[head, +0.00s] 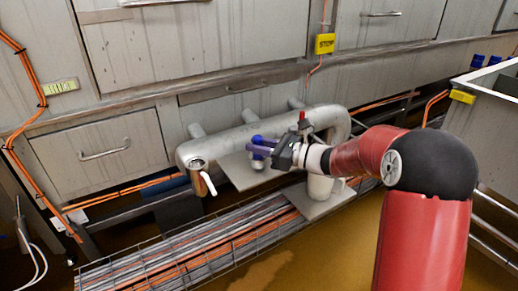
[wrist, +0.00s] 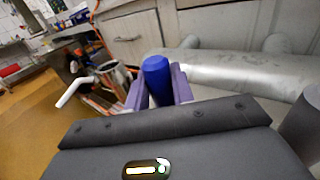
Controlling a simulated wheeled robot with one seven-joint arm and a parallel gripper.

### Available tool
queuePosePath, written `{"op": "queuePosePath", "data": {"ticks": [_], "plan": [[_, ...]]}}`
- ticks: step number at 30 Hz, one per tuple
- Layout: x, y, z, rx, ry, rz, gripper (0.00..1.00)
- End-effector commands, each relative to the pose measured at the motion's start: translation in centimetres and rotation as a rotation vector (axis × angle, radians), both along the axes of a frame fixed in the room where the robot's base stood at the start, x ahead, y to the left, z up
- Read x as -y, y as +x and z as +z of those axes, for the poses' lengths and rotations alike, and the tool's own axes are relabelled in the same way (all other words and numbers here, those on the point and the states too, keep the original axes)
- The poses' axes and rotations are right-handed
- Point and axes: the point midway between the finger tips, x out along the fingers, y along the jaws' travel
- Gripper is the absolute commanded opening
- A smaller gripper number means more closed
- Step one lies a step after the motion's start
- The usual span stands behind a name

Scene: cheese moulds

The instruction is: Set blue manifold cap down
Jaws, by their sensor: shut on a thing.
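The blue manifold cap (wrist: 157,78) is held between the two purple fingers of my gripper (wrist: 160,88) in the wrist view. In the head view the cap (head: 258,139) shows partly behind the purple fingers of my gripper (head: 258,149). My gripper is shut on it, in front of the silver manifold pipe (head: 232,142) and over a flat grey plate (head: 240,177). The cap's underside is hidden, so I cannot tell whether it touches anything. The manifold's left end has a round metal fitting (head: 198,164) with a white lever (head: 209,184), also in the wrist view (wrist: 72,92).
A wire cable tray (head: 185,250) runs along the floor below the manifold. Wooden drawers (head: 104,148) stand behind it. A metal counter (head: 478,110) with blue items (head: 477,60) is at the right. Yellow-brown floor (head: 330,255) lies open in front.

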Motion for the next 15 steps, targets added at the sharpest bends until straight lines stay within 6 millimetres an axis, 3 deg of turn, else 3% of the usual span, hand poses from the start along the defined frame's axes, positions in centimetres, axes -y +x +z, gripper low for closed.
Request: {"op": "queuePosePath", "data": {"ticks": [12,13,15], "plan": [[-0.03,-0.01,-0.72,0.002,0.002,0.001,0.0],[-0.03,-0.02,-0.64,0.001,0.001,0.0,0.28],[-0.03,-0.01,-0.61,0.001,0.001,0.0,0.37]]}}
